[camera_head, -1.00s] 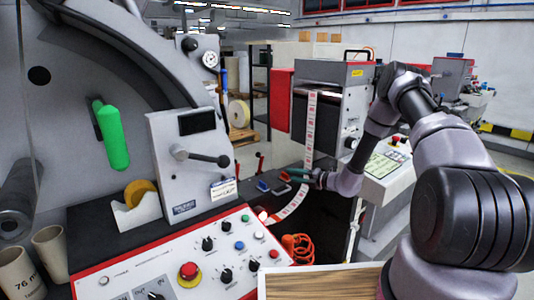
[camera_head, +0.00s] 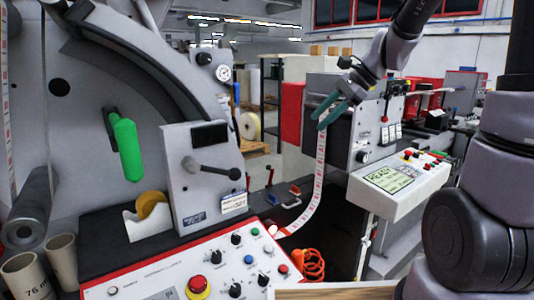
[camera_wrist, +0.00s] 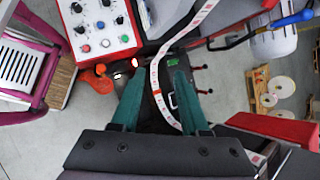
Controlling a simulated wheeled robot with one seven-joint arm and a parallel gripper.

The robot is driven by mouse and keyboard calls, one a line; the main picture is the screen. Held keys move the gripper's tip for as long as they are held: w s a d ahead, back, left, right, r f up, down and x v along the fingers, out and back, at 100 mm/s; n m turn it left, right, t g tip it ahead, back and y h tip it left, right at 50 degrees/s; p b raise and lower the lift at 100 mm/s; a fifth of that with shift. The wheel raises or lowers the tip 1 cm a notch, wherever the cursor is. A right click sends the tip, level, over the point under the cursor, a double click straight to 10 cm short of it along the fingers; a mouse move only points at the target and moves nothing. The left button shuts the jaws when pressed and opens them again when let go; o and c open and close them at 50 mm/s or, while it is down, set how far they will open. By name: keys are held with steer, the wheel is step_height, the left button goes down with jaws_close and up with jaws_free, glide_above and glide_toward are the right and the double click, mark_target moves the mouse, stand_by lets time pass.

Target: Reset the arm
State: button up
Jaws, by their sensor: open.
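My gripper (camera_head: 330,109) has two green fingers and is raised in front of the grey label printer (camera_head: 340,150), near its top left. The fingers are apart with nothing between them. In the wrist view my gripper (camera_wrist: 155,88) points down, open, above the label web (camera_wrist: 155,75) and the dark bed below. The white label web (camera_head: 318,185) with red marks hangs from the printer and curves down to the left. It passes close to the fingers in the head view; I cannot tell whether they touch.
The control panel (camera_head: 232,258) with knobs and a red stop button stands at the front. A green handle (camera_head: 126,147) juts from the rewinder at left. A white console (camera_head: 395,180) with a screen reading READY stands right. Orange coiled cable (camera_head: 313,263) lies below.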

steer(key=s+d+r+n+t+h, duration=0.2)
steer(key=s+d+n, duration=0.3)
steer(key=s, duration=0.3)
steer(key=s+d+r+n+t+h, duration=0.2)
steer(key=s+d+r+n+h, duration=0.1)
steer(key=s, duration=0.5)
step_height(320, 180, up, 2)
steer(key=shift+d+r+n+t+h, duration=0.1)
steer(key=shift+d+n+t+h, duration=0.25)
steer(key=shift+d+n, duration=0.6)
